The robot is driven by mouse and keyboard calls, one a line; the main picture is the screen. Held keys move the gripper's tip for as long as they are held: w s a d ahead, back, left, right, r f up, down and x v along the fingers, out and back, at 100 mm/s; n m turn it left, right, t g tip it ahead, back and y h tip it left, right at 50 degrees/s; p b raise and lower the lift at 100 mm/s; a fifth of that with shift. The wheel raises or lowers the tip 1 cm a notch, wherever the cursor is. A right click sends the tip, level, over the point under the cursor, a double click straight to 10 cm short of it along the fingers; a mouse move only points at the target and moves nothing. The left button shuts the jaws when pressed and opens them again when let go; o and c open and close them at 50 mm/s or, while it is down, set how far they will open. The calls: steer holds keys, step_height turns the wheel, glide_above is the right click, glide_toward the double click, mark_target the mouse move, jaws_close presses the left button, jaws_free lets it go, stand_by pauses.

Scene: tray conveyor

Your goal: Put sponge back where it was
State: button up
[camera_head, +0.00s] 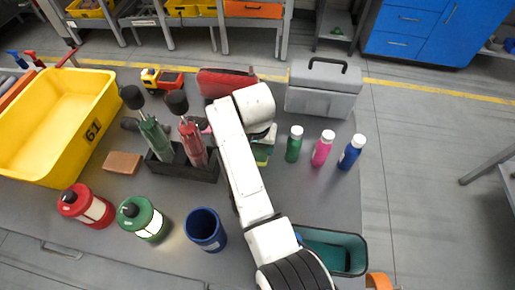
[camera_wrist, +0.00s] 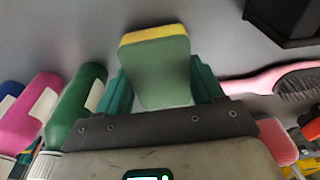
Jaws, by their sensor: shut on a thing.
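The sponge (camera_wrist: 158,75), green with a yellow layer, stands between the teal fingers of my gripper (camera_wrist: 160,88) in the wrist view. My gripper is shut on it. In the head view the sponge (camera_head: 262,153) shows partly beside my white arm, near the middle of the table, left of the small bottles. My arm hides part of it and most of the gripper. I cannot tell whether the sponge touches the grey table (camera_head: 320,200).
Green (camera_head: 294,144), pink (camera_head: 323,148) and blue (camera_head: 350,152) bottles stand right of the gripper. A grey toolbox (camera_head: 322,92) and red case (camera_head: 226,82) are behind. A pink-handled brush (camera_wrist: 265,80) lies close by.

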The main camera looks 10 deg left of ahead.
steer(key=shift+f, duration=0.9)
steer(key=shift+f, duration=0.15)
steer(key=o, duration=1)
step_height(320, 180, up, 12)
steer(key=s, duration=0.1)
steer(key=shift+s+b, duration=0.3)
steer(key=shift+s, duration=0.1)
